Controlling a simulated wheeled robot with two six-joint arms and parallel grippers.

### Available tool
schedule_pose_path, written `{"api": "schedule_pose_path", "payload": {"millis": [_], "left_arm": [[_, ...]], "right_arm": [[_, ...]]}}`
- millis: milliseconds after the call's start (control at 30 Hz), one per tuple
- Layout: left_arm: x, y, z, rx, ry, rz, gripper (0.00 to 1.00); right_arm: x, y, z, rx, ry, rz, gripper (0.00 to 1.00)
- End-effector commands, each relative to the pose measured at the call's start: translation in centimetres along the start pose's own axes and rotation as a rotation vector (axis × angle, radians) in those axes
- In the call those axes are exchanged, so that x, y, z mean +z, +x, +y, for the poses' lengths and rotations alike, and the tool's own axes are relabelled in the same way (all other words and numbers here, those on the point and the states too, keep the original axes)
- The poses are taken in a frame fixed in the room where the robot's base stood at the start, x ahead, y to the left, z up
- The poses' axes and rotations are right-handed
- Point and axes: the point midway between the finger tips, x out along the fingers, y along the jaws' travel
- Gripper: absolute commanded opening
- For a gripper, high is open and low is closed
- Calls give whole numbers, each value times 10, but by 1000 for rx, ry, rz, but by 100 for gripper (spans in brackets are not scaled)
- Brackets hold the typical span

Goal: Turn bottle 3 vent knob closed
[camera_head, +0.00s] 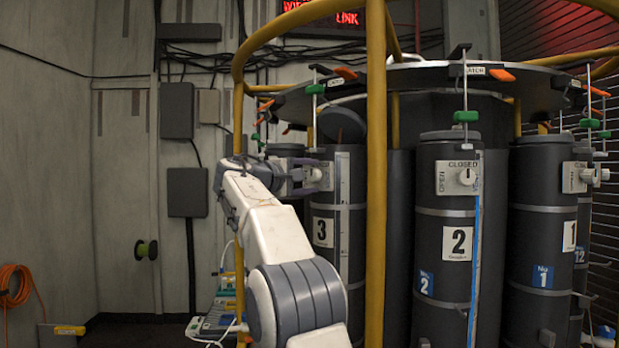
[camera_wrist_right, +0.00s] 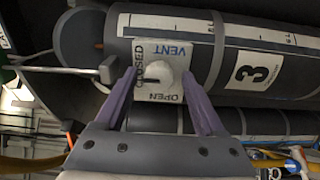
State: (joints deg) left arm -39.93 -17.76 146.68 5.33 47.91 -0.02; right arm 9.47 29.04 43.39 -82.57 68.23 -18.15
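A dark mark on the knob appears to point to the CLOSED side in the right wrist view. My right gripper (camera_head: 308,176) is at the knob, with purple fingers on either side of it. In the right wrist view the gripper (camera_wrist_right: 160,74) is open, with visible gaps between fingers and knob. My left gripper is not in view.
A yellow post (camera_head: 376,200) stands just right of bottle 3. Bottle 2 (camera_head: 440,230) and bottle 1 (camera_head: 541,230) are further right. A round dark rack plate (camera_head: 420,76) with latches hangs above. A rod with a grey block (camera_wrist_right: 108,69) lies close to the left finger in the wrist view.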

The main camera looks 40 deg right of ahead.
Motion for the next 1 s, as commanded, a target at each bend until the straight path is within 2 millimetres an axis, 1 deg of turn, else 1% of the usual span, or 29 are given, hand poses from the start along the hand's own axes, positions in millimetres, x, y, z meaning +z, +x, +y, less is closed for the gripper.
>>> {"api": "schedule_pose_path", "payload": {"millis": [167, 267, 500, 600, 700, 833, 1000], "left_arm": [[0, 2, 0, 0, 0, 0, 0], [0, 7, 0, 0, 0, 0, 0], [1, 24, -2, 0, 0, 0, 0], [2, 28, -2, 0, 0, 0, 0], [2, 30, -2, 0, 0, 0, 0], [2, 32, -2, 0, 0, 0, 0], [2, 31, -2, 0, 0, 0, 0]], "right_arm": [[0, -3, 0, 2, 0, 1, 72], [-1, -14, -1, 2, 1, 3, 72], [-1, -62, -2, 1, 2, 6, 72], [-1, -80, -2, 1, 1, 5, 72], [-1, -93, -2, 0, 0, 4, 72], [0, -103, 0, 1, 1, 1, 72], [0, -106, 0, 1, 0, 0, 72]]}}
